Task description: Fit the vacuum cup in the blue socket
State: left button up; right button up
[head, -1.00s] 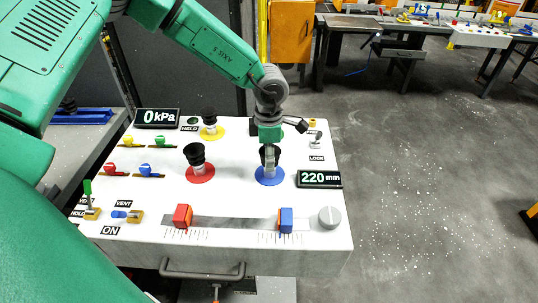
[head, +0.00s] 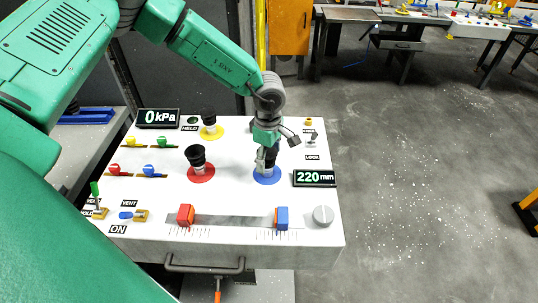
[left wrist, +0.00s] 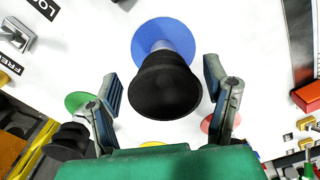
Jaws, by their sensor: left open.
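A black vacuum cup (left wrist: 165,85) with a pale grey stem stands on the blue socket disc (left wrist: 160,35). In the head view the blue socket (head: 267,176) is at the panel's middle right, and my gripper partly covers its cup. My left gripper (head: 267,157) is over this socket. In the left wrist view its two fingers (left wrist: 163,88) are spread, one on each side of the cup, with visible gaps. A second black cup (head: 196,157) stands on the red disc (head: 201,175). A third cup (head: 208,116) stands on the yellow disc (head: 211,132). My right gripper is out of view.
The white panel (head: 236,195) carries switches, red (head: 186,215) and blue (head: 282,218) sliders, a grey knob (head: 323,215), and displays reading 0 kPa (head: 158,118) and 220 mm (head: 315,178).

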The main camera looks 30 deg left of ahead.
pick_arm(q)
notch_tip(320, 180, up, 11)
jog(key=shift+w+a+f, duration=0.1)
jog(key=shift+r, duration=0.45)
